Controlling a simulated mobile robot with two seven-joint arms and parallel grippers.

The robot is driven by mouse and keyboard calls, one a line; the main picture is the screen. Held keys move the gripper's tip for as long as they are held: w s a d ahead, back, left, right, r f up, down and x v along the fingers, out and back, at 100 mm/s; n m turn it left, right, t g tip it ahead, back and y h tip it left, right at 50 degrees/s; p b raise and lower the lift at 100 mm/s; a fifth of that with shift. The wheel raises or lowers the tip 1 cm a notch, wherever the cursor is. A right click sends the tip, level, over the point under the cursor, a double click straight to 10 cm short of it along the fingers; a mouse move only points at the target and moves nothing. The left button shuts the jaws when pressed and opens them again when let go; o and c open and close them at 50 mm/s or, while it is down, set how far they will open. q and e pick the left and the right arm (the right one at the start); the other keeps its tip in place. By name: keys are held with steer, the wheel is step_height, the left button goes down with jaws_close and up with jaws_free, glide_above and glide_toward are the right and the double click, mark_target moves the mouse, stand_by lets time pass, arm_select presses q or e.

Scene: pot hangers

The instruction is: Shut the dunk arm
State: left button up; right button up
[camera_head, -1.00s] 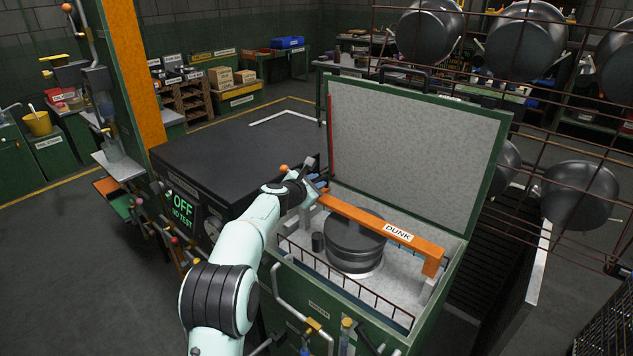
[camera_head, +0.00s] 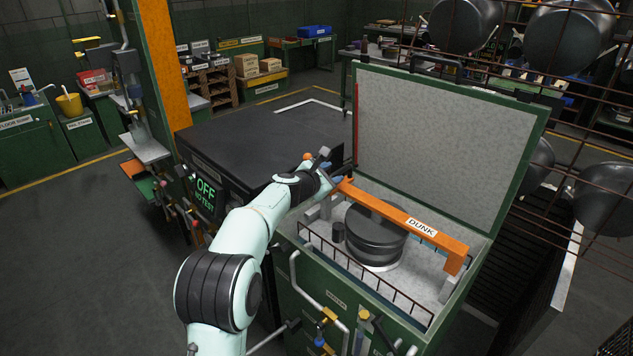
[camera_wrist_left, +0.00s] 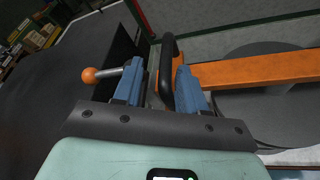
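The dunk arm (camera_head: 390,211) is an orange bar labelled DUNK. It lies across the open green test tank (camera_head: 314,262), above a dark round pot or stack (camera_head: 374,240). It also shows at right in the wrist view (camera_wrist_left: 260,70). My left gripper (camera_head: 335,180) is at the bar's left end. In the wrist view my left gripper's blue fingers (camera_wrist_left: 157,88) are apart, with a black handle (camera_wrist_left: 167,60) between them, closer to the right finger. I cannot tell whether they touch it. My right gripper is not in view.
The tank's grey-lined lid (camera_head: 440,150) stands open behind the bar. A black-topped cabinet (camera_head: 260,140) reading OFF stands to the left, with an orange ball lever (camera_wrist_left: 90,75) beside my left finger. A wire rack with hanging pots (camera_head: 570,40) is at the right.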

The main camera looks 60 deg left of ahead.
arm_select(q)
steer(key=v, duration=1)
arm_select(e)
steer(key=shift+w+d+f, duration=0.1)
steer(key=shift+w+f, duration=0.15)
steer(key=shift+w, duration=0.05)
arm_select(q)
steer(key=shift+w, duration=0.1)
